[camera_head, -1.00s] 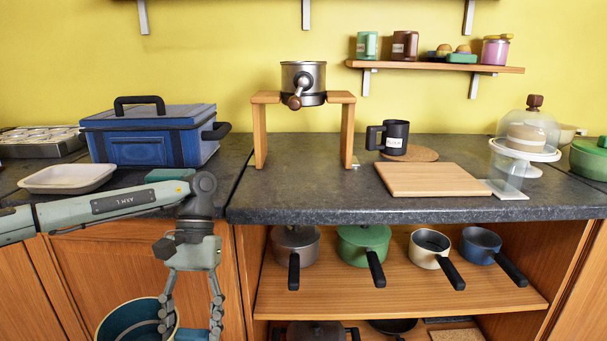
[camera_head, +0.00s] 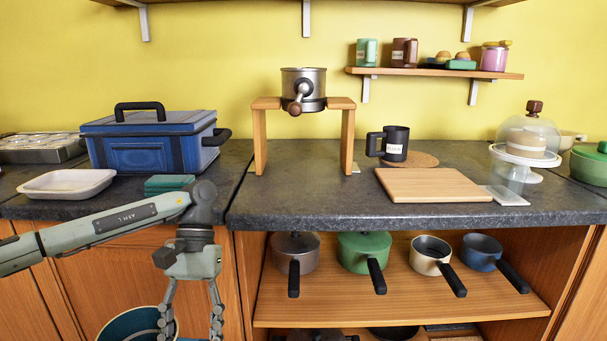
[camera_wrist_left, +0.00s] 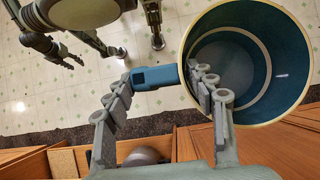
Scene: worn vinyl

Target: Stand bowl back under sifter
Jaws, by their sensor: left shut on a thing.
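The bowl is a deep blue vessel with a pale rim, low at the left front of the cabinets in the head view (camera_head: 130,325) and large in the left wrist view (camera_wrist_left: 245,55). It looks empty. My left gripper (camera_wrist_left: 165,98) is shut on it at its side, where a blue lug sticks out between the fingers. The head view cuts off the fingertips. The sifter (camera_head: 303,85), a metal drum with a crank, sits on a wooden stand (camera_head: 260,140) on the counter; the space beneath is empty.
The dark counter (camera_head: 300,210) edge is above the bowl. A blue box (camera_head: 150,150), white tray (camera_head: 66,184) and teal block (camera_head: 168,184) stand left of the stand. A black mug (camera_head: 396,145) and wooden board (camera_head: 432,185) stand right. Pans fill the open shelf below.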

